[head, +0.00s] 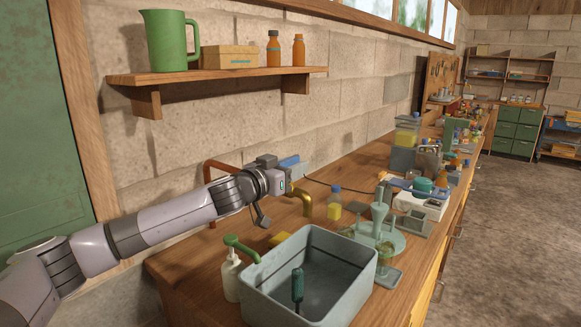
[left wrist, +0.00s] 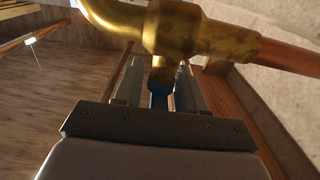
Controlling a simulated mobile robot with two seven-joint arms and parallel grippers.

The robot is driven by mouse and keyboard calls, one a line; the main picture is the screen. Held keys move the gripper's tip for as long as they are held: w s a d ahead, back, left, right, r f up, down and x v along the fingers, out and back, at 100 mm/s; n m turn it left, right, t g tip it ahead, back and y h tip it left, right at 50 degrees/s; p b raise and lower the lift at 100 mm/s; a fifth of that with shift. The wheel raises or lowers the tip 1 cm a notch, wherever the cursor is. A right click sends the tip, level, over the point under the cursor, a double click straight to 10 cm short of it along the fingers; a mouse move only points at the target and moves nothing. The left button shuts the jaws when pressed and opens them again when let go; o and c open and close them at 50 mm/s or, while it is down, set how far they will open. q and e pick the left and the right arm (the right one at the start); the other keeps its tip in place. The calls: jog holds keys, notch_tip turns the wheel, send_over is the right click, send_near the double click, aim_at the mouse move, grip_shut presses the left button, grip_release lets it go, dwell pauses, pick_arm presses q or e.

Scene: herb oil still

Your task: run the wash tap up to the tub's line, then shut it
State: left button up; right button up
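The brass tap (head: 305,203) stands at the wall end of the bench, its spout bent down toward the grey wash tub (head: 352,301). No stream shows below the spout. My left gripper (head: 284,182) is at the tap's top. In the left wrist view the brass tap body (left wrist: 175,30) crosses above my fingers (left wrist: 158,88). A blue part, seemingly the tap's lever (left wrist: 158,101), lies between the fingers, with narrow gaps beside it. My right gripper is out of view.
A white pump bottle (head: 231,275) stands left of the tub. A dark green handle (head: 297,284) sticks up inside it. A green stand (head: 379,215) and a yellow-filled bottle (head: 334,203) are close behind. A wall shelf (head: 220,75) hangs above.

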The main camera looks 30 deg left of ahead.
pick_arm(q)
grip_shut()
